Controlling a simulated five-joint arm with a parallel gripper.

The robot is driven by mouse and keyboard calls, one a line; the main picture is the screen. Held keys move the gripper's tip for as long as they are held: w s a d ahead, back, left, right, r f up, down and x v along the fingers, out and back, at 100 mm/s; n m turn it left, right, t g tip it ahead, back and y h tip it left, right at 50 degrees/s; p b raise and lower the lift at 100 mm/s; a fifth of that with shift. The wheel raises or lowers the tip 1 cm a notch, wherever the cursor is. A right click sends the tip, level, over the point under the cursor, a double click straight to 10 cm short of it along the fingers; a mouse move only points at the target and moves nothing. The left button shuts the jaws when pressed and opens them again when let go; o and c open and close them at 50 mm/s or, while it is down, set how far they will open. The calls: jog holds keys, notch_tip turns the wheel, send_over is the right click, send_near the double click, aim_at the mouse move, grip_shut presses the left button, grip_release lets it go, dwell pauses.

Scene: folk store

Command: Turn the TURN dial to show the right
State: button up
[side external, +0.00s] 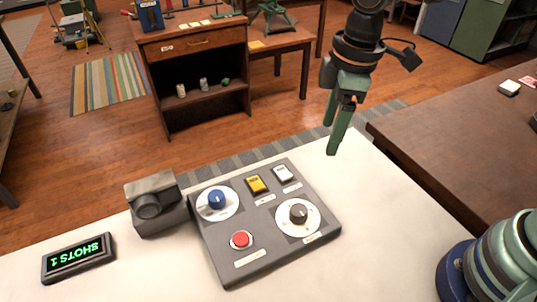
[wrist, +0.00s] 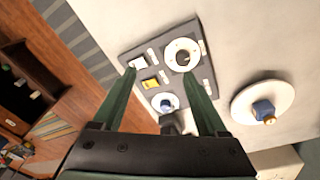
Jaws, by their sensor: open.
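A grey control panel (side external: 218,246) lies on the white tabletop. It carries a dark grey dial (side external: 298,212) on a white disc at the right and a blue dial (side external: 216,199) on a white disc at the left. The labels are too small to read, so I cannot tell which is the TURN dial or what it shows. In the wrist view the dark dial (wrist: 184,57) and blue dial (wrist: 165,102) show between the fingers. My gripper (side external: 331,138) is open and empty, raised above and behind the panel, touching nothing; its fingers frame the wrist view (wrist: 160,72).
The panel also has a red button (side external: 241,240), a yellow switch (side external: 257,184) and a white switch (side external: 283,173). A grey box (side external: 155,204) and a display reading SHOTS 1 (side external: 78,258) stand left.

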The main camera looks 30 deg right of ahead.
aim_at(299, 209)
jog(key=s+a+f+n+g, duration=0.1)
jog(key=a+f+n, duration=0.3)
jog(key=a+f, duration=0.15)
jog(key=shift+h, duration=0.4)
jog(key=f, duration=0.7)
jog(key=s+f, duration=0.1)
jog(key=f, duration=0.2)
jog(key=shift+a+f, duration=0.3)
jog(key=shift+f, duration=0.05)
jog(key=shift+c, duration=0.3)
jog(key=shift+w, duration=0.1)
grip_shut()
